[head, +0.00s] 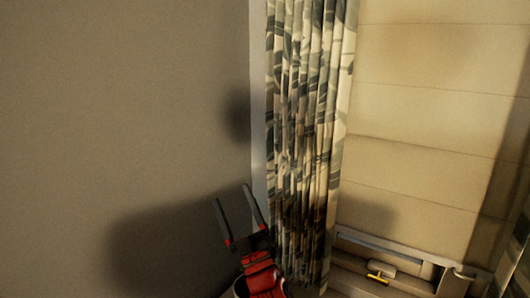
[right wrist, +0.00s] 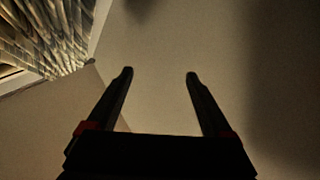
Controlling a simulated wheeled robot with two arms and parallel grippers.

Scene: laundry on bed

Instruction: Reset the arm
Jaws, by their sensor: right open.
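My right gripper (head: 233,207) shows at the bottom middle of the head view, its two dark fingers pointing up and apart. It is open with nothing between the fingers. In the right wrist view the same gripper (right wrist: 159,75) has its fingers spread in front of a bare wall. My left gripper is in neither view.
A patterned curtain (head: 305,110) hangs just right of my right gripper; it also shows in the right wrist view (right wrist: 45,30). A plain grey wall (head: 120,110) fills the left. A pale window blind (head: 435,110) and a window sill with a yellow handle (head: 380,270) are at right.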

